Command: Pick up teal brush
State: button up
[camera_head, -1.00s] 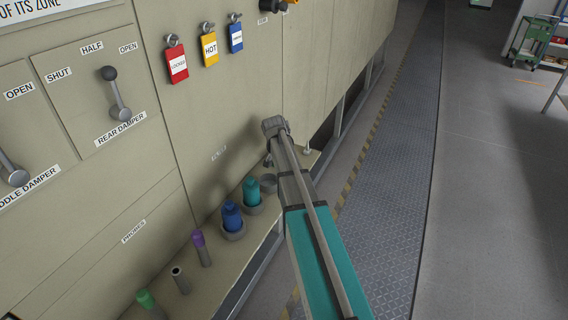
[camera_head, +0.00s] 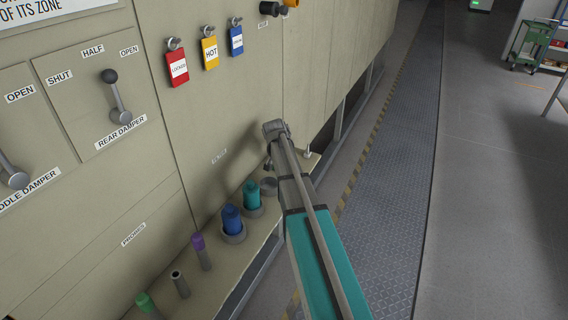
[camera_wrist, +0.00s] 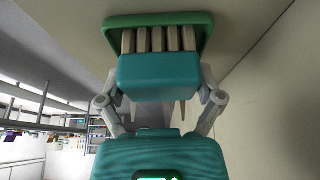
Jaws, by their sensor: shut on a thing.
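In the wrist view, my gripper (camera_wrist: 160,82) has its grey fingers on either side of a teal block with a row of pale bristle-like strips, which I take to be the teal brush (camera_wrist: 158,72). A green plate-like rim lies at the far end of the strips; I cannot tell whether it is part of the same thing. In the head view, my arm reaches toward the beige panel and hides the gripper's jaws. A teal bottle-shaped piece (camera_head: 252,194) stands in a cup on the ledge, left of my arm.
On the ledge (camera_head: 262,232) stand a blue piece (camera_head: 232,217) in a cup and purple (camera_head: 198,242) and green (camera_head: 145,302) topped probes. A grey cup (camera_head: 268,186) stands near my arm. Red, yellow and blue tags hang above. The walkway at right is clear.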

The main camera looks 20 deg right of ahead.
jog(key=shift+r, duration=0.15)
notch_tip(320, 180, up, 3)
jog(key=p, duration=0.3)
jog(key=s+r+p, duration=0.3)
jog(key=s, duration=0.1)
jog(key=s+r+p, duration=0.3)
jog(key=s, duration=0.2)
jog(key=s+r+p, duration=0.3)
jog(key=s+p, duration=0.1)
jog(key=s, duration=0.1)
jog(key=shift+r, duration=0.4)
jog(key=o, duration=0.5)
jog(key=c, duration=0.3)
jog(key=shift+s, duration=0.15)
